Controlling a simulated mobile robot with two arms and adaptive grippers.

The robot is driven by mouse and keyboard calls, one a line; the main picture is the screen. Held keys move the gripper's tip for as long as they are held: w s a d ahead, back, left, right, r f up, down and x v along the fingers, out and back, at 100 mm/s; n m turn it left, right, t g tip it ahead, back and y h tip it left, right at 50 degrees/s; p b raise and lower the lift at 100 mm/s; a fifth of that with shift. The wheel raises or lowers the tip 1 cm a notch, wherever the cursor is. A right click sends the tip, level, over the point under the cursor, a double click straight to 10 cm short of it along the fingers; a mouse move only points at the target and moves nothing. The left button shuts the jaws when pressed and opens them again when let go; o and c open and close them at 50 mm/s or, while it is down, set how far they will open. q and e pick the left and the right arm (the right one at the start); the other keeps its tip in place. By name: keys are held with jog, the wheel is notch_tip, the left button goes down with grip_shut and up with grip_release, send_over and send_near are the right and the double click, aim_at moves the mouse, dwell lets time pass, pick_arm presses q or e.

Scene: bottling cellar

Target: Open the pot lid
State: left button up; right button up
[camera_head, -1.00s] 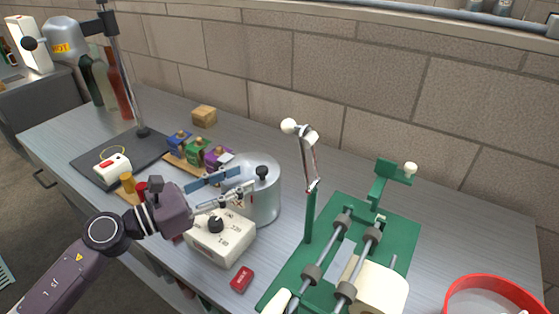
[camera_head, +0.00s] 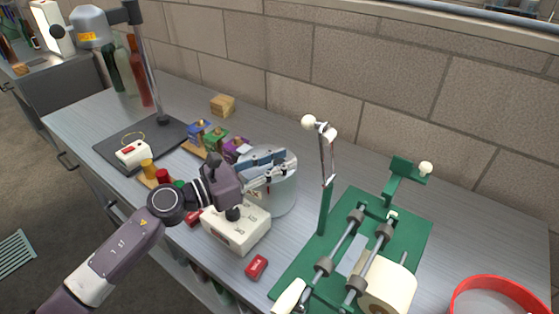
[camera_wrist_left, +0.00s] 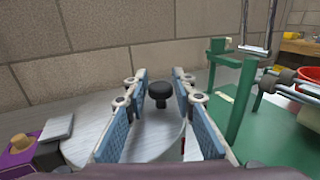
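The pot (camera_head: 284,198) is a grey metal cylinder on the bench, joined to a white control box with a black dial (camera_head: 236,232). Its flat grey lid (camera_wrist_left: 155,138) carries a round black knob (camera_wrist_left: 160,90), which shows in the left wrist view; the gripper hides it in the head view. My left gripper (camera_head: 284,158) is over the lid. In the wrist view its two blue-padded fingers stand apart on either side of the knob, with gaps on both sides. The lid appears to sit on the pot. My right gripper is in neither view.
A green bottling stand (camera_head: 335,248) with rods and an upright lever is right of the pot. Coloured blocks (camera_head: 215,139) stand on the left. A red block (camera_head: 256,267) lies in front. A red-rimmed tub (camera_head: 500,284) is at the right.

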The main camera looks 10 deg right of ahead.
pick_arm(q)
jog(key=c, duration=0.5)
grip_shut()
jog(key=shift+w+a+r+n+t+h+b, duration=0.1)
jog(key=shift+r+n+t+h+b, duration=0.1)
jog(key=shift+r+n, duration=0.25)
jog(key=shift+w+a+r+n+t+h+b, duration=0.1)
jog(key=shift+r+n+h+b, duration=0.1)
jog(key=shift+r+n, duration=0.25)
jog(key=r+n, duration=0.1)
jog(key=w+a+r+n, duration=0.1)
jog(key=n, duration=0.1)
jog(key=w+a+r+n+t+h+b, duration=0.1)
jog(key=r, duration=0.1)
jog(key=shift+r+n, duration=0.1)
jog(key=shift+n, duration=0.2)
jog(key=w+a+n+t+y, duration=0.2)
jog(key=w+a+n+t, duration=0.2)
jog(key=n, duration=0.7)
jog(key=w+a+r+n+t+y+p, duration=0.1)
jog(key=w+a+n+t+y, duration=0.2)
jog(key=w+a+n+t, duration=0.2)
jog(key=w+a+n, duration=0.3)
jog(key=n, duration=0.4)
jog(key=shift+r+t+p, duration=0.3)
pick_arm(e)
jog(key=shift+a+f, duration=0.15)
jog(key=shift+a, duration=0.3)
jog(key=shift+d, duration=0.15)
